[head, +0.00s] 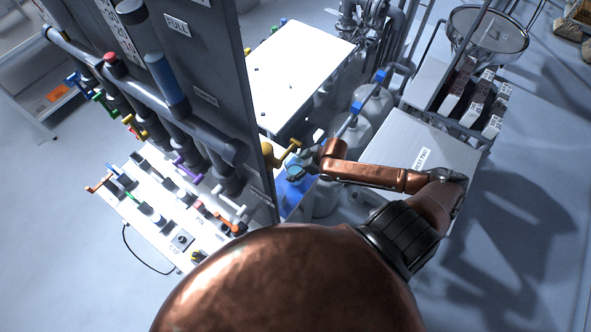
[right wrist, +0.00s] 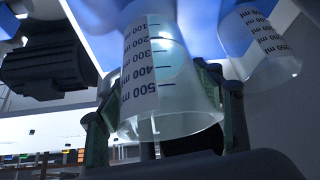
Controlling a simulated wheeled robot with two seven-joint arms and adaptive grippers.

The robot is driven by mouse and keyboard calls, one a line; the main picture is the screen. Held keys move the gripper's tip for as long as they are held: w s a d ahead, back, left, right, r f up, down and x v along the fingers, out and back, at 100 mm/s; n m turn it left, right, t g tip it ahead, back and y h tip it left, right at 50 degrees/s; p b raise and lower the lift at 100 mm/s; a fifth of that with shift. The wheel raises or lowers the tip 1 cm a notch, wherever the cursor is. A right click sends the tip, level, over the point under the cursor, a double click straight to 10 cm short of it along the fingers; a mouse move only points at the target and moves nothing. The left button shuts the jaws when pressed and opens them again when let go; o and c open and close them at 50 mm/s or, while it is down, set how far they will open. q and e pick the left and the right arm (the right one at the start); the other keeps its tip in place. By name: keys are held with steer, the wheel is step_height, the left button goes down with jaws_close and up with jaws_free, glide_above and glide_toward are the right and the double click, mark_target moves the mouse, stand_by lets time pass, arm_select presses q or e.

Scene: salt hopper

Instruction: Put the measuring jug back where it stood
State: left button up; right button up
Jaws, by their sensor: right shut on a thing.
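The measuring jug (right wrist: 170,75), clear with black marks from 100 to 500 ml, fills the middle of the right wrist view. Its wide end points down in that picture. My right gripper (right wrist: 165,130) has its green-padded fingers on either side of it and is shut on it. In the head view my right gripper (head: 296,173) is small and dark, above a blue surface (head: 289,199) beside the grey panel. The jug is hard to make out there. My left gripper is not in view.
A second graduated clear shape (right wrist: 262,45) is close on the right in the wrist view. In the head view, a tall grey panel (head: 222,45) with coloured valve handles stands left of the gripper. Pale canisters (head: 372,105) and a grey box (head: 400,140) are to the right.

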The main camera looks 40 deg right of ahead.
steer(key=shift+f, duration=0.35)
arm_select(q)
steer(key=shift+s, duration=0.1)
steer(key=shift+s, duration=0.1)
arm_select(e)
steer(key=shift+f, duration=0.15)
steer(key=o, duration=1.3)
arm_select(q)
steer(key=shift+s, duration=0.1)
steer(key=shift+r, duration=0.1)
arm_select(e)
steer(key=v, duration=1.2)
steer(key=shift+a, duration=0.1)
